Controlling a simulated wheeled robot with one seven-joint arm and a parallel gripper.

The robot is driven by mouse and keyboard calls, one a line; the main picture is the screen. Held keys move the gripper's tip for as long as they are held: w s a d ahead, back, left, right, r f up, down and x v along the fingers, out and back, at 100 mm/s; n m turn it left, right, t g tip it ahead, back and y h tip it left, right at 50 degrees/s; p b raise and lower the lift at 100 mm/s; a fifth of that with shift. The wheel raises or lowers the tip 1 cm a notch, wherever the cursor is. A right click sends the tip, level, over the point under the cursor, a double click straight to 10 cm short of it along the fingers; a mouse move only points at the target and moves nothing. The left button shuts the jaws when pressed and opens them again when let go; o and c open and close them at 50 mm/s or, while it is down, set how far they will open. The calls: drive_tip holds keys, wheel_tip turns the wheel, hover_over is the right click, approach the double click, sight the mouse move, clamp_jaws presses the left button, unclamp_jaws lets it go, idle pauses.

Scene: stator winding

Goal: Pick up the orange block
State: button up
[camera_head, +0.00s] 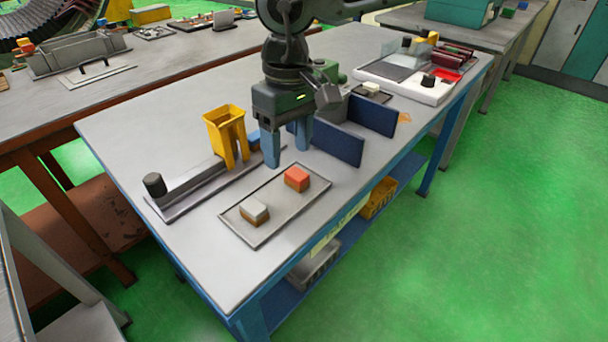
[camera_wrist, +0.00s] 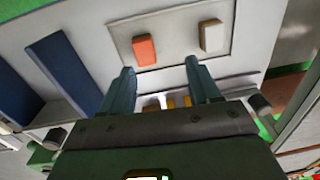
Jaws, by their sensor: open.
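The orange block (camera_head: 297,178) sits on a shallow grey tray (camera_head: 262,236) on the table, at the tray's back right part. It also shows in the wrist view (camera_wrist: 145,50), upper middle, just beyond the fingertips. A block with a pale top (camera_head: 254,211) sits on the same tray, nearer the front left; the wrist view shows it too (camera_wrist: 211,36). My gripper (camera_head: 288,154) is open and points down, behind the tray and a little left of the orange block in the head view. In the wrist view the space between the fingers (camera_wrist: 161,70) holds no block.
A yellow stand (camera_head: 226,130) and a rail with a black knob (camera_head: 155,185) are left of my gripper. Dark blue upright panels (camera_head: 338,144) stand close to its right. A white fixture (camera_head: 415,82) is at the back right. The table's front left is clear.

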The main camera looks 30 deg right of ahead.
sight(297, 173)
drive_tip(key=shift+w+d+r+h, duration=0.1)
drive_tip(key=shift+d+h, duration=0.05)
drive_tip(key=shift+d, duration=0.35)
drive_tip(key=shift+w+d+r+h, duration=0.1)
drive_tip(key=shift+d+h, duration=0.05)
drive_tip(key=shift+d, duration=0.35)
drive_tip(key=shift+d+f, duration=0.25)
drive_tip(key=shift+d, duration=0.05)
drive_tip(key=f, duration=0.7)
drive_tip(key=shift+w+a+f+p, duration=0.1)
drive_tip(key=shift+a+f+p, duration=0.1)
drive_tip(key=shift+a+p, duration=0.2)
drive_tip(key=c, duration=1.1)
drive_tip(key=shift+c, duration=0.2)
